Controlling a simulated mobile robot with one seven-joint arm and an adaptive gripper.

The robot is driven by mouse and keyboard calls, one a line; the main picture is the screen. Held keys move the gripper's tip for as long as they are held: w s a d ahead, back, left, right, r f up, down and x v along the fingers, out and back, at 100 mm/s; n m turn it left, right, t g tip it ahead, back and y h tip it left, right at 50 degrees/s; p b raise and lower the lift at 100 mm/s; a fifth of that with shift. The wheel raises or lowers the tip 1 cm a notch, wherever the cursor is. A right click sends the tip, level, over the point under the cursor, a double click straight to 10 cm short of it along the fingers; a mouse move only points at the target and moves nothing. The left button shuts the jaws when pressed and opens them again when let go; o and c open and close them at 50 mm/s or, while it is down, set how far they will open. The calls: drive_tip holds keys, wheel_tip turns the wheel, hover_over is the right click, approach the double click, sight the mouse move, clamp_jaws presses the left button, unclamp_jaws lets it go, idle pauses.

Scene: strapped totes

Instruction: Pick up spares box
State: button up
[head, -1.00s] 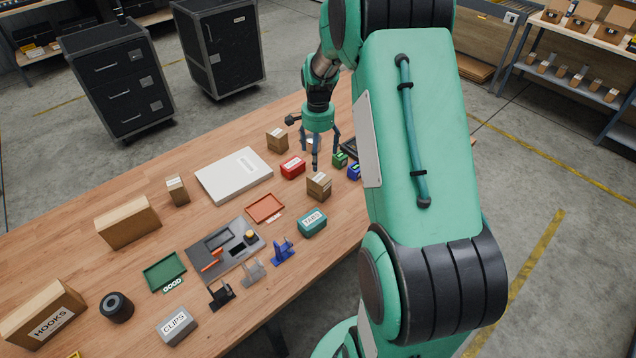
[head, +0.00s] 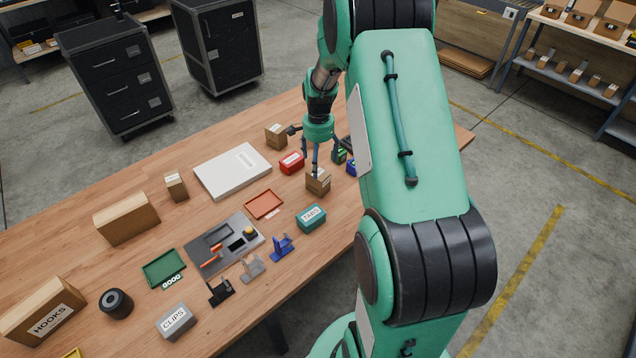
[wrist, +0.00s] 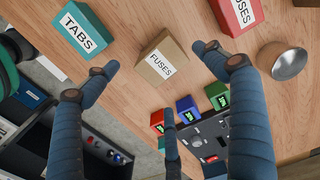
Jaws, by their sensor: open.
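No label reading "spares" is legible in either view. My gripper (head: 320,160) is open and empty, with its fingers spread above a small cardboard box (head: 318,183). In the wrist view the box (wrist: 160,58) carries a white FUSES label and lies between my spread fingertips (wrist: 155,60), with gaps on both sides. A teal TABS box (head: 311,217) stands in front. Labels on the cardboard boxes at the back (head: 276,136) and left (head: 176,187) are too small to read.
Small green (head: 339,156) and blue (head: 353,168) boxes stand close right of my gripper. A metal cup (wrist: 284,62) shows in the wrist view. A white case (head: 232,171), an orange tray (head: 263,204) and a grey tool tray (head: 225,245) lie left. Bare wood lies between them.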

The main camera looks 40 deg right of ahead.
sight(318, 181)
drive_tip(key=shift+f, duration=1.55)
drive_tip(key=shift+w+f+b, duration=0.1)
drive_tip(key=shift+f+b, duration=0.4)
drive_tip(key=shift+f, duration=2.1)
drive_tip(key=c, duration=1.6)
